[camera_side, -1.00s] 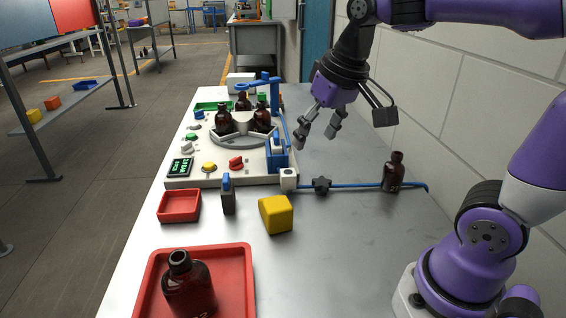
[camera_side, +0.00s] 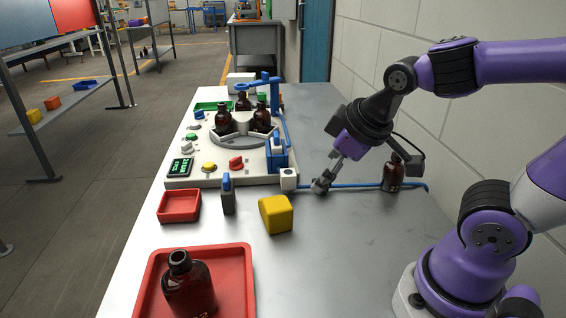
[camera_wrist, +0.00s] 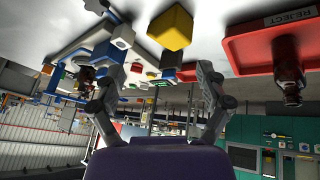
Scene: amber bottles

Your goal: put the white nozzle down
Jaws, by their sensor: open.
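My gripper (camera_side: 322,186) is low over the table, by the blue pipe, with its fingers pointing down and left. In the wrist view its two fingers (camera_wrist: 158,85) are wide apart with nothing held between them. I cannot tell for certain which thing is the white nozzle. A white block (camera_side: 288,179) with a dark hole is at the pipe's left end, just left of my gripper. The dark knob on the pipe is hidden behind my fingers.
An amber bottle (camera_side: 393,174) stands right of my gripper, partly behind my wrist. A yellow block (camera_side: 276,214), a dark blue-topped piece (camera_side: 228,194) and a small red tray (camera_side: 179,206) lie left. A large red tray (camera_side: 243,250) holds another bottle (camera_side: 188,285).

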